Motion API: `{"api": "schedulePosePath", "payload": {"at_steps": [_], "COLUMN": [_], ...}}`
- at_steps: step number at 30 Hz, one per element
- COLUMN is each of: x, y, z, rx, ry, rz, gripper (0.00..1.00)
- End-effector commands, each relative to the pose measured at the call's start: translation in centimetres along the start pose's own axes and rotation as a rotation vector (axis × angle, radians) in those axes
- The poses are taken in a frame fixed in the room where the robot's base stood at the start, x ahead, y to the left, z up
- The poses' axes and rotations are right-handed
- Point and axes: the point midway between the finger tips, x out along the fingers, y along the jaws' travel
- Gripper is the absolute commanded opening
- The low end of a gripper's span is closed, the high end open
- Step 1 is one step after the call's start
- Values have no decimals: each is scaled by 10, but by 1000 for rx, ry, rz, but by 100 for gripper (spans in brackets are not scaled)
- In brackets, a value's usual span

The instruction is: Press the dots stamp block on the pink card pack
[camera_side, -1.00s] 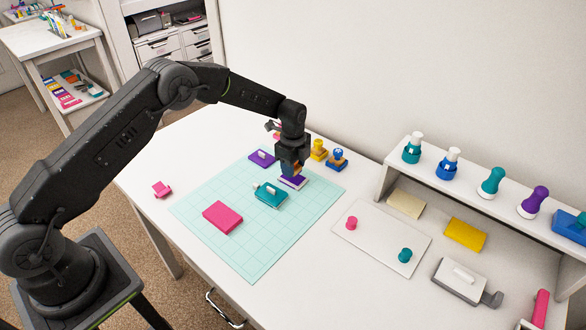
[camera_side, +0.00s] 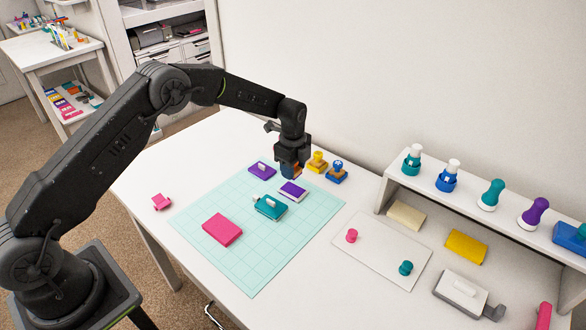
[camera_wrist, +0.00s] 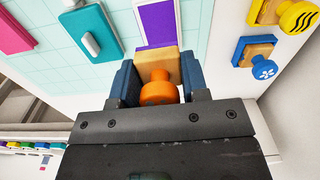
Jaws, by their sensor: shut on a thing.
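My gripper (camera_side: 290,170) is shut on a stamp block with an orange knob (camera_wrist: 158,88) and a wooden base (camera_wrist: 158,62), held between the blue fingers in the wrist view. Its stamping face is hidden, so I cannot tell whether it bears dots. The stamp is above the table, just behind a purple pad with a white rim (camera_side: 293,191); the pad also shows in the wrist view (camera_wrist: 156,22). The pink card pack (camera_side: 222,228) lies flat on the pale green grid mat (camera_side: 262,265), towards the front left, apart from my gripper; it is at upper left in the wrist view (camera_wrist: 12,34).
A teal block with a white handle (camera_side: 270,207) lies between the pink pack and the purple pad. Yellow (camera_side: 317,162) and blue (camera_side: 337,172) stamps stand right of my gripper. A shelf with bottles is at right.

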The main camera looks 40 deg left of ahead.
Motion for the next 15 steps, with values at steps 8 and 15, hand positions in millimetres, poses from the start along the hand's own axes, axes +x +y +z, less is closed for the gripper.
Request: {"api": "schedulePosePath", "payload": {"at_steps": [8,15], "x": [0,0], "y": [0,10], "z": [0,8], "rx": [0,0], "ry": [0,0], "rz": [0,2], "gripper": [9,9]}}
